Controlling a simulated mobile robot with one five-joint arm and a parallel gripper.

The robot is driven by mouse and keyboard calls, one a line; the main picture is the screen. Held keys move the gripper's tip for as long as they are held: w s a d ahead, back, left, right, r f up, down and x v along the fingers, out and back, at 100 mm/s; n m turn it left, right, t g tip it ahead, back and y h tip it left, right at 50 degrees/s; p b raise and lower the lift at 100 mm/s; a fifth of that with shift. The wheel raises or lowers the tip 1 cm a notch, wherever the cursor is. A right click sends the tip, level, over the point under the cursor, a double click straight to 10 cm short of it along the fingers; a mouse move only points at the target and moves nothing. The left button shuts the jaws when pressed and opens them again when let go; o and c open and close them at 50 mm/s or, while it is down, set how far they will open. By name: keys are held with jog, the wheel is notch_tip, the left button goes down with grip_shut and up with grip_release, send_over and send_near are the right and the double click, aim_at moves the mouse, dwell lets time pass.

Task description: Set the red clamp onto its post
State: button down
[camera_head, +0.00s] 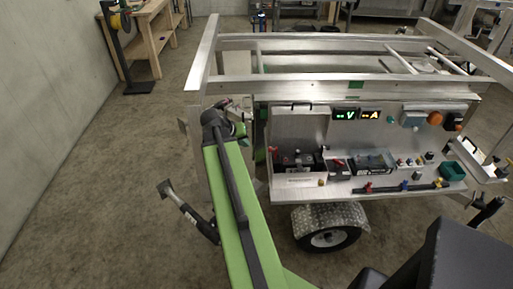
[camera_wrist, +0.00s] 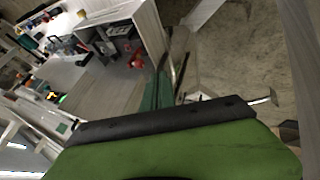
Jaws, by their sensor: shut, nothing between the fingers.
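A small red clamp (camera_head: 273,150) shows at the left end of the trailer's shelf, beside a dark battery (camera_head: 300,159) in a pale tray. What looks like the same red clamp (camera_wrist: 137,61) shows in the wrist view, near the dark battery (camera_wrist: 121,31). It appears off the battery's top; its post is too small to make out. My gripper (camera_head: 238,110) is small and partly hidden behind my wrist joint at the trailer's left corner. It is shut and empty, apart from the clamp. My green arm fills the bottom of the wrist view.
A second dark battery (camera_head: 371,162) with a red part stands to the right. A bar with coloured handles (camera_head: 404,187) runs along the shelf's front. Aluminium frame rails (camera_head: 340,86) cross above. A trailer wheel (camera_head: 328,238) stands below. The floor at left is mostly clear.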

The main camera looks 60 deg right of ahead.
jog(key=s+d+f+b, duration=0.4)
jog(key=d+f+b, duration=0.3)
jog(key=d, duration=0.1)
jog(key=shift+d+f, duration=0.15)
jog(key=shift+f, duration=0.25)
